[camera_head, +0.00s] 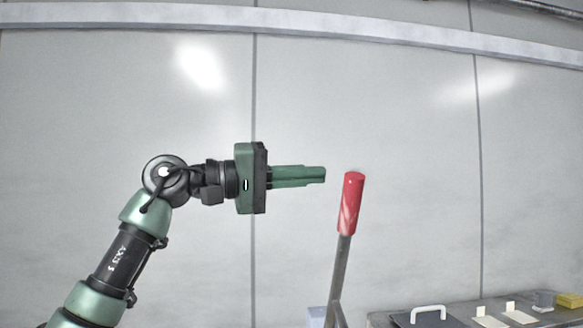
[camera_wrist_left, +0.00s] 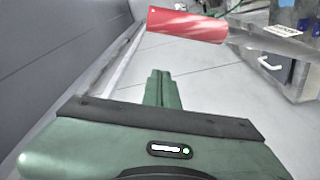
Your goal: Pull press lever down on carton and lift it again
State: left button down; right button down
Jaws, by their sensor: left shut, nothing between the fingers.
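The press lever is a grey metal bar (camera_head: 340,268) with a red grip (camera_head: 351,204) at its upper end. In the head view it stands nearly upright, tilted slightly right, and its lower end runs out of the frame. My left gripper (camera_head: 324,175) points right with its green fingers shut, a small gap to the left of the grip. In the left wrist view the closed fingers (camera_wrist_left: 159,78) are empty, and the red grip (camera_wrist_left: 187,25) lies beyond their tips. The carton cannot be made out in either view. My right gripper is not in view.
A grey bench (camera_head: 383,319) at the lower right carries a white handle (camera_head: 428,309), small pale blocks and a yellow item (camera_head: 569,299). A pale wall (camera_head: 130,90) fills the back. The space around the red grip is clear.

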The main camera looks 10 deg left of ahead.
pick_arm(q)
jog(key=d, duration=0.1)
jog(key=s+d+f+p, duration=0.1)
jog(key=d, duration=0.1)
jog(key=s+d+p, duration=0.1)
jog(key=shift+d+f, duration=0.15)
jog(key=shift+d, duration=0.15)
jog(key=shift+w, duration=0.1)
